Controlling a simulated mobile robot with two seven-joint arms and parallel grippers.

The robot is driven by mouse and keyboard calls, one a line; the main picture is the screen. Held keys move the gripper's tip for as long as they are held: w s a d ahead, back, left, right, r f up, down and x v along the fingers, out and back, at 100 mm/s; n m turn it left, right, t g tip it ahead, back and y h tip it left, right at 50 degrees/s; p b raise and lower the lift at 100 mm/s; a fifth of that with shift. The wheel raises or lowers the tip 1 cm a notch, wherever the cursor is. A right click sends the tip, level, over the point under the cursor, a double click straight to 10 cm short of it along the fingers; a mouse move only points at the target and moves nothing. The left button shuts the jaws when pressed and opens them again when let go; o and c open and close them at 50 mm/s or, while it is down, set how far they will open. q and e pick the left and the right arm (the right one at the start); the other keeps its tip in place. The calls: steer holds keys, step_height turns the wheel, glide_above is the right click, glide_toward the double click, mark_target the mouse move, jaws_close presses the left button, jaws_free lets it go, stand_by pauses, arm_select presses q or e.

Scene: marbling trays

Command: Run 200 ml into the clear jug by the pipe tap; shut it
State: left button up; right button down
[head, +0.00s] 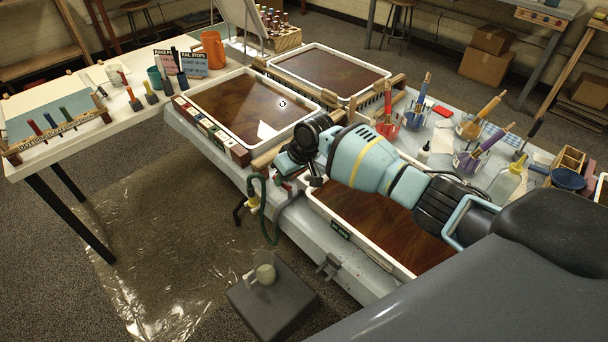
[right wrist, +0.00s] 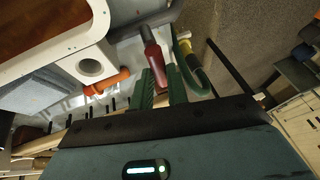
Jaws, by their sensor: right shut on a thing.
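The clear jug (head: 265,273) stands upright on a low dark stool (head: 272,300) below the table's front edge; its fill level is too small to read. The pipe tap is at that edge, largely hidden by my right gripper (head: 287,178) in the head view. In the right wrist view my right gripper (right wrist: 162,88) has its green fingers closed on the red tap handle (right wrist: 153,52). A green hose (head: 267,222) hangs beside the tap, and its curve shows in the right wrist view (right wrist: 188,62). Whether water runs cannot be told. My left gripper is not in view.
Shallow trays with brown liquid sit on the table: one front left (head: 196,92), one at the back (head: 270,66), one under my right arm (head: 400,270). Brush pots (head: 415,120) stand at the right. Plastic sheeting (head: 150,240) covers the floor left of the stool.

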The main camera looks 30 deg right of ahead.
stand_by(0.3)
steer(key=c, duration=1.4)
jaws_free()
steer(key=shift+o, duration=0.2)
